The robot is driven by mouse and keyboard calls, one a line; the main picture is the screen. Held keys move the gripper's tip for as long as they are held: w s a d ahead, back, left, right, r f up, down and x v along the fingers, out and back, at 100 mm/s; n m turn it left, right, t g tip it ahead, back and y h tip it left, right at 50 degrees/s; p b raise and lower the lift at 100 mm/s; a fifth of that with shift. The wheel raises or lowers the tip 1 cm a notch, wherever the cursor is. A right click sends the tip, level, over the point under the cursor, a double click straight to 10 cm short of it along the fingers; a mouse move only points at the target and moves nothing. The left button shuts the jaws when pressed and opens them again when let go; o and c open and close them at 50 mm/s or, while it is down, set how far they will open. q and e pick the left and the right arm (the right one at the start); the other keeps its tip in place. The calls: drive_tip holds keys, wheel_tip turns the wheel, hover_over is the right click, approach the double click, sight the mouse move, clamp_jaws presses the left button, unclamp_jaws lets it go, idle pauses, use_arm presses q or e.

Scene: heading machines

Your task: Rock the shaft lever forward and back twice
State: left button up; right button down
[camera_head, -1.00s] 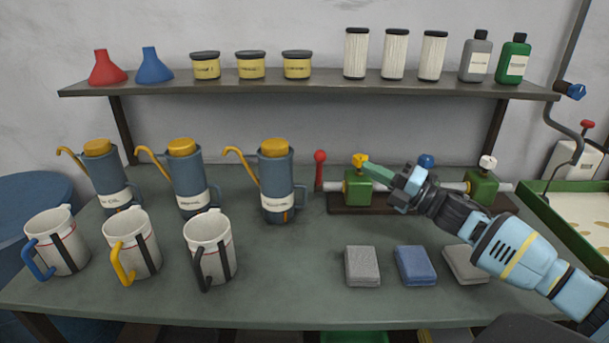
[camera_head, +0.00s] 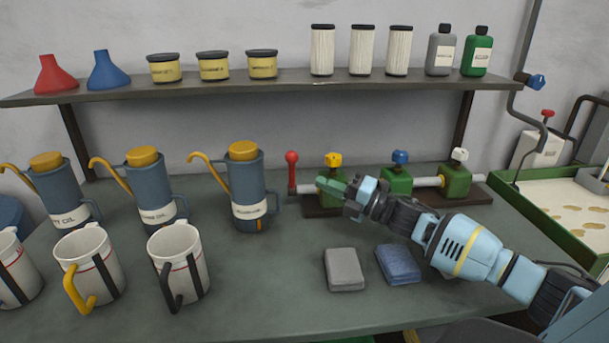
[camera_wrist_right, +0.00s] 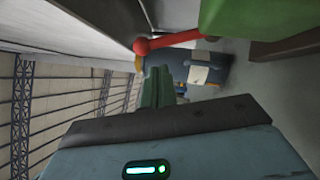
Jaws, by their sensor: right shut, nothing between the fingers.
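The shaft lever (camera_head: 292,174) is a red stick with a round knob, standing upright at the left end of a shaft through several green blocks. In the right wrist view the lever (camera_wrist_right: 172,42) lies across the top, beyond the fingertips. My right gripper (camera_head: 322,185) is shut and empty. Its green fingers point left, just right of the lever and in front of the first green block. They look apart from the lever. In the right wrist view the shut fingers (camera_wrist_right: 157,88) show below the lever. My left gripper is not in view.
An oil can (camera_head: 246,187) stands close left of the lever. More oil cans and several mugs (camera_head: 180,262) fill the left side. A grey pad (camera_head: 344,270) and a blue pad (camera_head: 400,264) lie in front. A shelf (camera_head: 290,84) runs above.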

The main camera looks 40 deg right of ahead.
sight(292, 175)
drive_tip(key=x, duration=0.6)
drive_tip(key=shift+p, duration=0.4)
